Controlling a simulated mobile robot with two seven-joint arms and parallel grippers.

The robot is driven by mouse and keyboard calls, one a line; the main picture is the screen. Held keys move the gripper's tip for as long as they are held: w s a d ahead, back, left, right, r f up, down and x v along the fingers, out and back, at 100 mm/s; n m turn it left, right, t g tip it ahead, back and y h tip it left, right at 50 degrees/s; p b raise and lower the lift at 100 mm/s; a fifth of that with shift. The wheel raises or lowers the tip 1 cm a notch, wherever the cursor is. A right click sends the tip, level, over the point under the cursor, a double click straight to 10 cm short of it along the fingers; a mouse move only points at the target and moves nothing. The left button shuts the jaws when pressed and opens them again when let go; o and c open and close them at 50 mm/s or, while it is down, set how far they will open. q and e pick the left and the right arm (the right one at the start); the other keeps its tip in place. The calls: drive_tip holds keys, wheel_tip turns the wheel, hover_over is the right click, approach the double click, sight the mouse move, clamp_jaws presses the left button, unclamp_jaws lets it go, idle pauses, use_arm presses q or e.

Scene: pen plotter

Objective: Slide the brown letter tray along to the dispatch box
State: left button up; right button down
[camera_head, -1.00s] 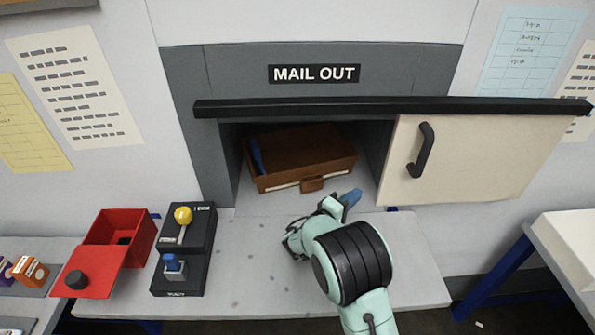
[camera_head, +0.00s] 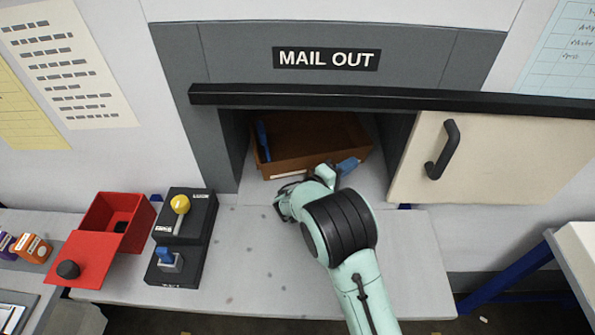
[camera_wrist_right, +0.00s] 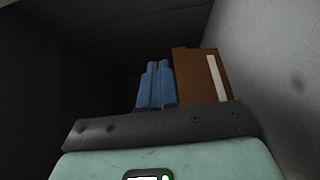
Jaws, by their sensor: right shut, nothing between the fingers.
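The brown letter tray (camera_head: 310,138) sits inside the open recess under the MAIL OUT sign (camera_head: 326,59). It has a pale label strip on its front, and a blue item stands inside its left end. My right gripper (camera_head: 347,166) is shut, its blue fingertips at the right part of the tray's front; contact is unclear. The gripper hides the tray's front handle. In the right wrist view, the closed blue fingers (camera_wrist_right: 155,86) are beside the brown tray (camera_wrist_right: 198,80), which shows to their right. My left gripper is out of view. Nothing is marked as a dispatch box.
A cream door (camera_head: 490,155) with a black handle hangs on a black rail (camera_head: 400,99), slid right of the recess. On the grey counter (camera_head: 245,265) stand a black lever panel (camera_head: 180,240) and an open red box (camera_head: 112,222). The counter's middle is clear.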

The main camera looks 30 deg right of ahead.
sight(293, 160)
drive_tip(key=w+a+p, duration=0.1)
drive_tip(key=w+a, duration=0.2)
drive_tip(key=a, duration=0.1)
drive_tip(key=w+a+p, duration=0.1)
drive_tip(key=w+a, duration=0.2)
drive_tip(key=a, duration=0.1)
drive_tip(key=w+a+p, duration=0.1)
drive_tip(key=w+a, duration=0.2)
drive_tip(key=a, duration=0.1)
drive_tip(key=shift+a+r, duration=0.15)
wheel_tip(293, 160, down, 5)
drive_tip(key=shift+s+r+p, duration=0.1)
drive_tip(key=shift+p, duration=0.25)
drive_tip(key=shift+s+f, duration=0.1)
drive_tip(key=shift+f, duration=0.2)
drive_tip(key=shift+s+d+r, duration=0.1)
drive_tip(key=shift+s+d, duration=0.1)
drive_tip(key=shift+d, duration=0.15)
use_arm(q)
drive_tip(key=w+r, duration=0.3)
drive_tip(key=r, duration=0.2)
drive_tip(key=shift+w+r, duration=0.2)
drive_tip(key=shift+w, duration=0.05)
use_arm(e)
drive_tip(key=shift+d, duration=0.1)
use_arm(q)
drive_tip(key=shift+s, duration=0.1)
use_arm(e)
drive_tip(key=shift+s, duration=0.1)
